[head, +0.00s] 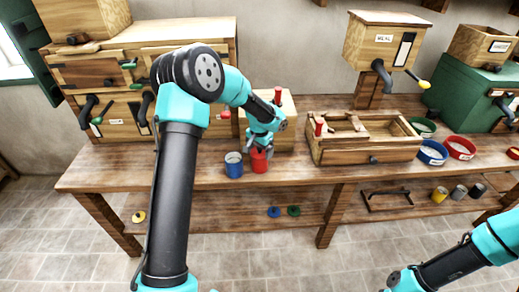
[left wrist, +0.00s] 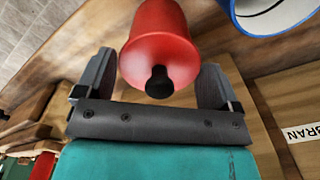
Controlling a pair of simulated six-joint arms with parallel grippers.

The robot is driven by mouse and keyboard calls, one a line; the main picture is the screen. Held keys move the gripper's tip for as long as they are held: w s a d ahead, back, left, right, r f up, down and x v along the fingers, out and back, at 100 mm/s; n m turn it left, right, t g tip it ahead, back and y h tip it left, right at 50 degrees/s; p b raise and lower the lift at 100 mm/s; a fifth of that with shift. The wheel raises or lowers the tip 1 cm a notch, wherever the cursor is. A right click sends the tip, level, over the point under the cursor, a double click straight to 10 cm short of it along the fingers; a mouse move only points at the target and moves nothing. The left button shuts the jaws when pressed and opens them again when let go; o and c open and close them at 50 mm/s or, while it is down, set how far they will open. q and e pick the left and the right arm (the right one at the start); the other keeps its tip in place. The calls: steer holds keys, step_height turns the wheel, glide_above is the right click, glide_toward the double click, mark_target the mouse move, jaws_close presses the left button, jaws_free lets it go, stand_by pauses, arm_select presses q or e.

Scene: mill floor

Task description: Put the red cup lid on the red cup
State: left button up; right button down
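The red cup (head: 260,167) stands upright on the bench, right of a blue cup (head: 234,170). In the left wrist view the red lid (left wrist: 150,62), with a black knob (left wrist: 160,82), appears to sit on the red cup (left wrist: 158,18). My left gripper (head: 260,150) is directly above the red cup and hides its top in the head view. In the left wrist view the left gripper's fingers (left wrist: 155,85) are wide apart, one on each side of the lid, and not on the knob. My right arm shows at the bottom right; its fingers are out of frame.
A wooden tray box (head: 365,150) stands to the right, then blue (head: 432,160) and red (head: 459,155) bowls. Drawers stand behind on the left. Blue (head: 274,212) and green (head: 294,211) lids lie on the lower shelf. The bench front is clear.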

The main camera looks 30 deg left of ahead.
arm_select(q)
steer(key=shift+o, duration=0.9)
steer(key=shift+r, duration=0.1)
step_height(320, 180, up, 13)
stand_by(0.4)
